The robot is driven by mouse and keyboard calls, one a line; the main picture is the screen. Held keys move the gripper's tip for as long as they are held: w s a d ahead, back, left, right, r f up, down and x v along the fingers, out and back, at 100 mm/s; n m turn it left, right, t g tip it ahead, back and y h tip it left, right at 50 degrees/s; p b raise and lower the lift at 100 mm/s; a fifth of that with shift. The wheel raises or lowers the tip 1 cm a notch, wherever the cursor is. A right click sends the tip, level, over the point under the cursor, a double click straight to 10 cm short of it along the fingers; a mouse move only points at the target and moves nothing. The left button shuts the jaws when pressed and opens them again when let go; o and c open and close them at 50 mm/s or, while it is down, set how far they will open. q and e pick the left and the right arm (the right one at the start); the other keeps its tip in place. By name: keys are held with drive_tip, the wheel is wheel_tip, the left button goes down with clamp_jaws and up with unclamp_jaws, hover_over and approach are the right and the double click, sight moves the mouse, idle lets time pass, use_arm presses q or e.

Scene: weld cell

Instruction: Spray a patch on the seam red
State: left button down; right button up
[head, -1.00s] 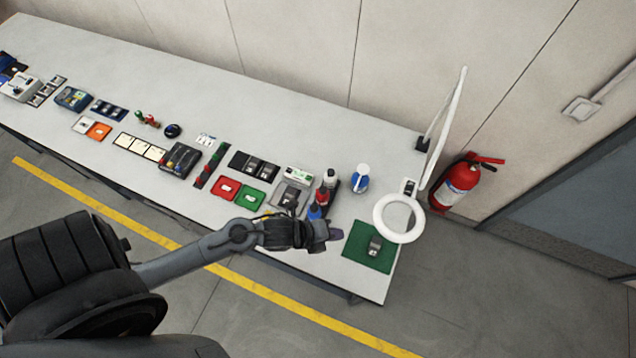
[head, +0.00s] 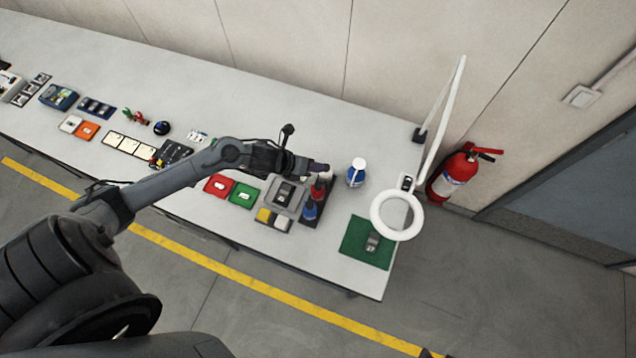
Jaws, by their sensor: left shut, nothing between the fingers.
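A small grey metal piece (head: 373,241), probably the part with the seam, sits on a green mat (head: 357,256) at the right end of the bench. The seam itself is too small to make out. A red spray can (head: 318,190) and a blue one (head: 309,211) stand in a dark rack. My left gripper (head: 320,168) is shut and empty, its fingertips pointing right by the back end of this rack. It partly hides what stands there, and I cannot tell whether it touches anything. My right gripper is not in view.
A ring-lamp magnifier (head: 397,215) on a pale arm overhangs the mat's right side. A blue and white bottle (head: 356,173) stands right of the rack. Red (head: 218,186) and green (head: 243,195) trays lie to its left. A fire extinguisher (head: 459,176) is beyond the bench end.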

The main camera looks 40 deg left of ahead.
use_arm(q)
drive_tip(key=shift+f, duration=0.1)
drive_tip(key=b, duration=0.6)
hover_over(315, 186)
wheel_tip(315, 186, down, 7)
drive_tip(key=shift+f, duration=0.2)
drive_tip(key=shift+f+b, duration=0.5)
drive_tip(key=shift+f, duration=0.15)
drive_tip(key=shift+f, duration=0.15)
idle(1.3)
drive_tip(key=shift+f+b, duration=0.25)
drive_tip(key=shift+b, duration=0.2)
drive_tip(key=shift+f+b, duration=0.5)
idle(0.6)
drive_tip(key=shift+r, duration=0.15)
drive_tip(key=shift+r+p, duration=0.2)
drive_tip(key=shift+p, duration=0.1)
drive_tip(key=shift+r+p, duration=0.4)
drive_tip(key=shift+r, duration=0.2)
